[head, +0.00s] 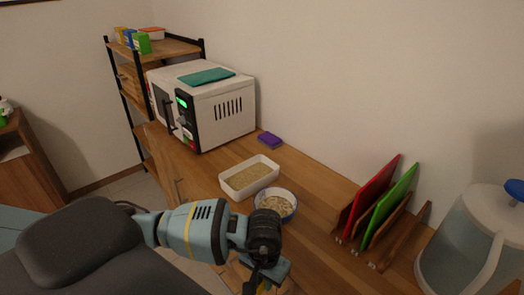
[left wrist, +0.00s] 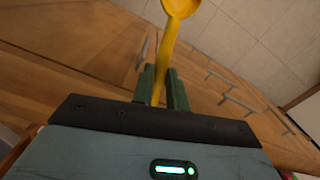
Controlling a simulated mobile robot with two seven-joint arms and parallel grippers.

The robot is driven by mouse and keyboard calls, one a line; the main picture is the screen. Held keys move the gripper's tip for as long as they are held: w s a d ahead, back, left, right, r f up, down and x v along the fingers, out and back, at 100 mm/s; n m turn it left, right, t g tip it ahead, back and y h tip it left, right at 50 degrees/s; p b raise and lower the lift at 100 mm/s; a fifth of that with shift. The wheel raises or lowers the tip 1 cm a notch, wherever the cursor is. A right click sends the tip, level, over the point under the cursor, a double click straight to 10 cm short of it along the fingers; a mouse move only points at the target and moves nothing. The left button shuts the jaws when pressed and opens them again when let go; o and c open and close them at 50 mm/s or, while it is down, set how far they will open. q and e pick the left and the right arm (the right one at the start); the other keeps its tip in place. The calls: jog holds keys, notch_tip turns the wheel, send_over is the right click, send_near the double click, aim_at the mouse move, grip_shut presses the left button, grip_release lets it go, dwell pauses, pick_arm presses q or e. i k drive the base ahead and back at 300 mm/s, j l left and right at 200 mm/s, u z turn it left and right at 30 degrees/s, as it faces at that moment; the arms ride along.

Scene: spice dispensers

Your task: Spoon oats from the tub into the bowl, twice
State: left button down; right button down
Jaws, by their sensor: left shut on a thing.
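The white rectangular tub (head: 226,183) holds oats and stands on the wooden counter. The round bowl (head: 290,211), white with a blue rim, stands just right of it and has oats in it. My left gripper (head: 264,282) is low in the head view, in front of and below the bowl. In the left wrist view its green fingers (left wrist: 160,82) are shut on the handle of a yellow spoon (left wrist: 166,48). The spoon's scoop is at the top edge, partly cut off, and what shows of it looks bare yellow. My right gripper is not in view.
A white microwave (head: 225,104) with a teal item on top stands behind the tub, with a purple block (head: 270,140) beside it. A rack with red and green boards (head: 391,203) and a large jug (head: 462,254) stand to the right. Counter between bowl and rack is clear.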

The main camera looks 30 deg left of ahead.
aim_at(243, 180)
jog(key=z, duration=0.45)
jog(key=j+z, duration=0.25)
jog(key=k+j+z, duration=0.1)
jog(key=z, duration=0.15)
jog(key=k+j+z, duration=0.3)
jog(key=j, duration=0.15)
jog(key=k+j+z, duration=0.2)
jog(key=k+j, duration=0.7)
jog(key=j, duration=0.15)
jog(key=k+j+z, duration=0.1)
jog(key=k+j, duration=0.5)
jog(key=j, duration=0.1)
